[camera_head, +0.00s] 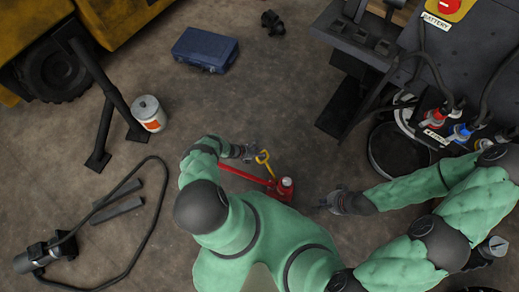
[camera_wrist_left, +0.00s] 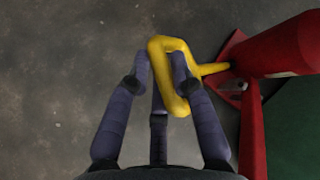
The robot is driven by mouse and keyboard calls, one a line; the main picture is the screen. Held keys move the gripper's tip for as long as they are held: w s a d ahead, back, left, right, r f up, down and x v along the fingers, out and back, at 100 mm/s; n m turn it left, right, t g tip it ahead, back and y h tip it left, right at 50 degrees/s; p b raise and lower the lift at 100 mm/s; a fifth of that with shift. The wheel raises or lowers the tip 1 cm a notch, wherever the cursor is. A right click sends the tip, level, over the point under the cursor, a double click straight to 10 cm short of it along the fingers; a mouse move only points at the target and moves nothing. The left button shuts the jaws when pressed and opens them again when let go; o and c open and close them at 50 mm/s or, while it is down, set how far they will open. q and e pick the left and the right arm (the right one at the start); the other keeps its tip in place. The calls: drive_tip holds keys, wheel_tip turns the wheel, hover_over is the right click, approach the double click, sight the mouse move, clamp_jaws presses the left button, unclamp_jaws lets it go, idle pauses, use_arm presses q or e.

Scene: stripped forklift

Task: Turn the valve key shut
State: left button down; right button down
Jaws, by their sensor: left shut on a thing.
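The valve key (camera_head: 263,158) is a yellow loop on a short stem, sticking out from the red jack (camera_head: 284,188) on the floor. In the left wrist view the yellow loop (camera_wrist_left: 158,42) shows large, and its stem runs right to the red body (camera_wrist_left: 285,50). My left gripper (camera_head: 250,152) is at the loop; in the wrist view its dark fingers (camera_wrist_left: 160,80) are shut on it, one finger overlapping the loop's right side. My right gripper (camera_head: 328,204) is low over the floor to the right of the jack, apart from it; its finger opening is too small to tell.
A red bar (camera_head: 245,175) runs left from the jack. A white can (camera_head: 149,113), a blue case (camera_head: 205,49) and a black hose (camera_head: 150,215) lie on the floor. A dark machine with a battery switch (camera_head: 443,8) stands at upper right. The middle floor is clear.

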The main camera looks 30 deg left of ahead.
use_arm(q)
drive_tip(key=shift+w+a+m+h, duration=0.1)
drive_tip(key=shift+w+m+h, duration=0.05)
drive_tip(key=shift+m+h, duration=0.15)
idle(0.4)
drive_tip(key=c, duration=1)
unclamp_jaws()
drive_tip(key=shift+c, duration=0.2)
drive_tip(key=v, duration=1.2)
wheel_tip(320, 180, up, 15)
drive_tip(key=p, duration=1.1)
drive_tip(key=shift+f, duration=0.1)
